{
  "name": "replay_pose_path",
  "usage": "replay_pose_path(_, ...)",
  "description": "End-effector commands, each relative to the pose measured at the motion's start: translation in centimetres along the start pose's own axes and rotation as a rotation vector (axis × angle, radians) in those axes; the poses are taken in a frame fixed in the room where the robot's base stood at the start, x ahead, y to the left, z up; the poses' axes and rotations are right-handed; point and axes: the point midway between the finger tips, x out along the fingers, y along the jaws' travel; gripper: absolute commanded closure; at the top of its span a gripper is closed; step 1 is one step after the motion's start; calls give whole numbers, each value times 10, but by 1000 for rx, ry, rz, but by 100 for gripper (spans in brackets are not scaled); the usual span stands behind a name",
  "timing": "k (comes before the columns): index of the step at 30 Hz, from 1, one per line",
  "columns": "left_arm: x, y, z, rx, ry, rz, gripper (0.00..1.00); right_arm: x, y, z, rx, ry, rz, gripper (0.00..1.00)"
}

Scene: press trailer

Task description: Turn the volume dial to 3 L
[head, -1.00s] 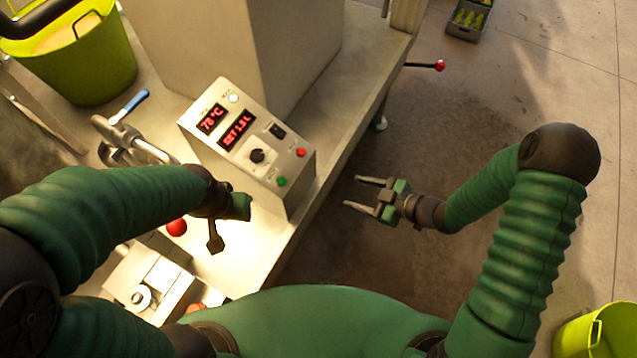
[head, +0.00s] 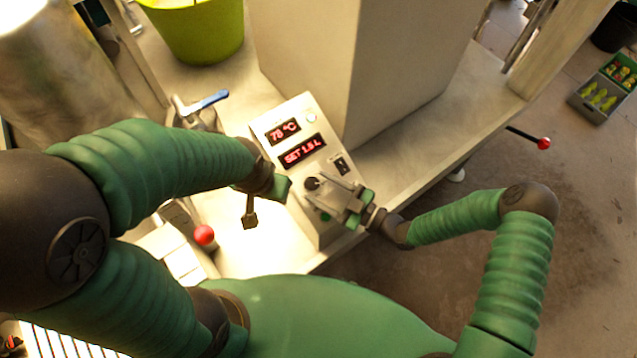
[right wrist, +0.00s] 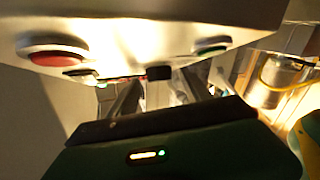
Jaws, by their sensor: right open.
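The control box (head: 334,226) stands on the bench with red displays reading 78 °C and what looks like SET 1.5 L. The black volume dial (head: 312,184) is on its face below the displays. My right gripper (head: 318,190) is open at the panel, its fingers reaching toward the dial and partly covering the lower panel. In the right wrist view a dark knob, seemingly the dial (right wrist: 159,73), shows between the two fingers; contact cannot be told. My left gripper (head: 268,200) hangs left of the box, its jaws unclear.
A red button (right wrist: 58,52) and a green button (right wrist: 212,45) flank the fingers in the right wrist view. A blue-handled valve (head: 205,103), a red ball knob (head: 204,235) and a green bucket (head: 200,35) are left. A red-tipped lever (head: 543,143) juts out right.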

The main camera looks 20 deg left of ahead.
Motion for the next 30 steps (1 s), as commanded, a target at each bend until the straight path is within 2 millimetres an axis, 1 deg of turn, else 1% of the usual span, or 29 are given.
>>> replay_pose_path(1,-2,0,-1,1,0,0,64,5,0,-1,0,1,0,43)
replay_pose_path(4,-2,0,-1,1,0,0,64,10,0,0,1,-1,1,43)
replay_pose_path(11,-2,0,-1,1,0,0,64,13,-1,0,0,-3,0,43)
replay_pose_path(24,-2,0,-1,1,0,0,64,12,-1,0,0,-3,0,100)
replay_pose_path(30,-2,0,-1,1,0,0,64,12,-1,0,3,-3,6,100)
